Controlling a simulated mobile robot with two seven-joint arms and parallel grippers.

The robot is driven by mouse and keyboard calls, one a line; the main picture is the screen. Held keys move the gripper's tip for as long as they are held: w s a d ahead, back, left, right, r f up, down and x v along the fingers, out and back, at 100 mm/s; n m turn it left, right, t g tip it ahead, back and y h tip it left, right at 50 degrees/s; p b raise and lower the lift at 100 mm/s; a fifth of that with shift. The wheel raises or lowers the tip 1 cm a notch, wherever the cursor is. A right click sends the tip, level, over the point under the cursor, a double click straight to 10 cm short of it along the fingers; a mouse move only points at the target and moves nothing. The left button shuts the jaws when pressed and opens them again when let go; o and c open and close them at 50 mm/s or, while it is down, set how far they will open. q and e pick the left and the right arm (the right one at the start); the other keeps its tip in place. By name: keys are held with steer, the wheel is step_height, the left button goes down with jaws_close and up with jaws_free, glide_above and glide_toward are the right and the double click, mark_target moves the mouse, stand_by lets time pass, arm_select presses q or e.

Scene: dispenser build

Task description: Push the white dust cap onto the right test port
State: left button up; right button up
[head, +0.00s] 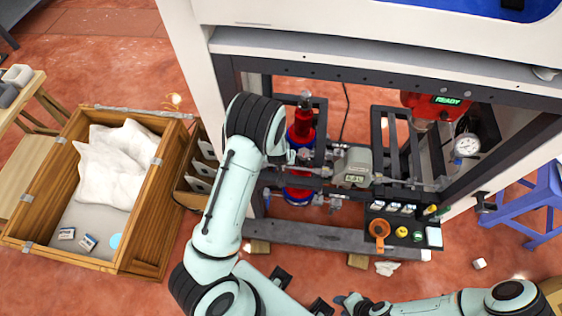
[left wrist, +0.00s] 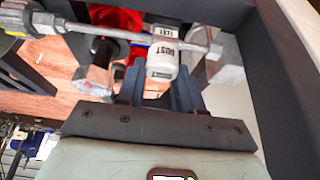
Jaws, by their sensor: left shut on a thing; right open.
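The white dust cap (left wrist: 161,66) shows in the left wrist view, with dark lettering on it, held between the blue fingers of my left gripper (left wrist: 160,88). It is close against a grey horizontal pipe (left wrist: 112,30). A white piece lettered "TEST" (left wrist: 165,31) shows just beyond, in line with the cap. I cannot tell whether the cap is seated on the port or only near it. In the head view, my left arm hides the left gripper's fingers and the cap. My right gripper (head: 352,302) is open and empty, low at the bottom edge.
A dark frame surrounds a red cylinder (head: 301,133), a grey valve box (head: 353,167) and a pressure gauge (head: 467,145). A black parts tray (head: 405,243) holds an orange ring and small caps. A wooden crate (head: 150,240) stands left; a blue stool (head: 535,205) stands right.

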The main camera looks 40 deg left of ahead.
arm_select(q)
steer(key=shift+r+p, duration=1.55)
steer(key=shift+r, duration=1.15)
arm_select(e)
steer(key=shift+w+r, duration=0.8)
steer(key=shift+r, duration=0.25)
steer(key=shift+w+r, duration=0.8)
steer(key=shift+r, duration=0.2)
